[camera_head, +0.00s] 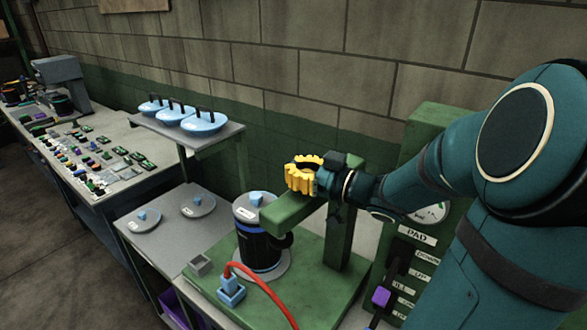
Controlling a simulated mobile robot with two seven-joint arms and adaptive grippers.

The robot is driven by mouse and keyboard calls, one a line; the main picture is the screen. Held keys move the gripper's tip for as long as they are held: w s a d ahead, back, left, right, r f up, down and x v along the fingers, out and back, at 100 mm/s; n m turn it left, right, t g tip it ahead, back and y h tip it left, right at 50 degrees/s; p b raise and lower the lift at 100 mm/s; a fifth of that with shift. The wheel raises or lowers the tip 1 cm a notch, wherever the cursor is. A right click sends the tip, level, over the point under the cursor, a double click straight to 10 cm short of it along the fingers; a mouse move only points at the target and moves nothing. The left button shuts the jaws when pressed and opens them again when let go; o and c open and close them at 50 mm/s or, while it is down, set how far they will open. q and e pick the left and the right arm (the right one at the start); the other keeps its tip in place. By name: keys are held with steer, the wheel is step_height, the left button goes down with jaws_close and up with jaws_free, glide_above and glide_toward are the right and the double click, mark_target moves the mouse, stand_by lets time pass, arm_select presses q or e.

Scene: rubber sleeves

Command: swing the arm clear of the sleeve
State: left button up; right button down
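A dark cylinder (258,252) with a blue band, a white label and a small blue block on top stands upright on a round grey plate. It may be the sleeve; I cannot tell for sure. A green swing arm (292,213) reaches from a green post (342,220) to the cylinder's upper right edge and covers part of it. My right gripper (322,180) is at a yellow ribbed ring (299,184) above the green arm. The fingers are mostly hidden, so their opening and any hold on the ring are unclear. My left gripper is out of view.
A green panel (430,160) with a gauge, labels and a purple knob stands behind my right arm. A red hose (265,285) runs from a blue fitting on the green base. Blue lidded dishes (204,122) sit on a raised shelf. A cluttered bench (130,158) stands left.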

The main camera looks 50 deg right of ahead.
steer(key=c, duration=0.6)
jaws_free()
steer(key=shift+s+d, duration=0.1)
steer(key=shift+d, duration=0.2)
steer(key=shift+a, duration=0.1)
steer(key=s, duration=0.4)
steer(key=s+d, duration=0.1)
steer(key=s, duration=0.2)
steer(key=s+d, duration=0.1)
steer(key=s, duration=0.3)
steer(key=shift+s, duration=0.35)
